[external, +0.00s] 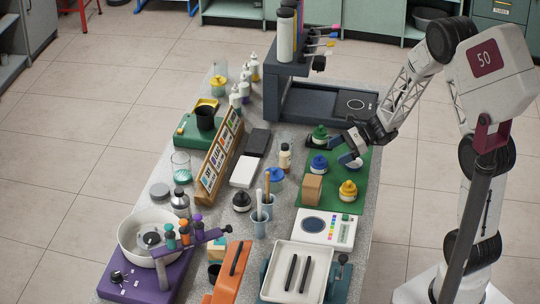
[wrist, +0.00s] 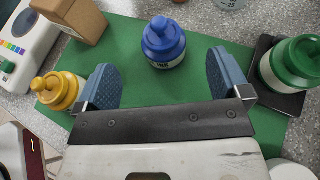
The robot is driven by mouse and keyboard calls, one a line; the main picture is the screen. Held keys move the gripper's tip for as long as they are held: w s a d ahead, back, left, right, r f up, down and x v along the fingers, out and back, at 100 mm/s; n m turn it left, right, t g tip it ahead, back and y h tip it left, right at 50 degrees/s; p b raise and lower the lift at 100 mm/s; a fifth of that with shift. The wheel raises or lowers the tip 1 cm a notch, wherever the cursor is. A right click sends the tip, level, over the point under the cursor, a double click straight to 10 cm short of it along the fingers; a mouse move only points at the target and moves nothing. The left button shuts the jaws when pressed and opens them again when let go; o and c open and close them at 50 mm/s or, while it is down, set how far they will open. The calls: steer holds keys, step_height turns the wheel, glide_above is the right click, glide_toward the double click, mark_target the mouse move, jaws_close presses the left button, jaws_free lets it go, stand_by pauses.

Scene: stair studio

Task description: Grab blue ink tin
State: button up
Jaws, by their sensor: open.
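The blue ink tin (external: 318,164) has a pale body and a blue domed top with a nozzle, and stands upright on the green mat (external: 341,204). In the wrist view the blue ink tin (wrist: 164,45) is just ahead, centred between the finger directions. My gripper (external: 346,151) is open and empty, low over the mat to the right of the tin. In the wrist view my gripper (wrist: 160,65) has its blue pads spread on either side, apart from the tin. The lower body of the tin shows partly.
A yellow tin (wrist: 61,90) stands near the left finger and a green tin (wrist: 293,64) right of the right finger, on a dark pad. A brown box (wrist: 73,16) is at upper left. A dark press (external: 312,103) stands behind.

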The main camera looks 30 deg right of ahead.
mark_target(321, 159)
steer(key=shift+x, duration=1.25)
steer(key=shift+a+f, duration=0.1)
steer(key=shift+x, duration=2.45)
steer(key=shift+w, duration=0.1)
steer(key=c, duration=1.2)
steer(key=shift+r, duration=4.95)
steer(key=shift+c, duration=0.2)
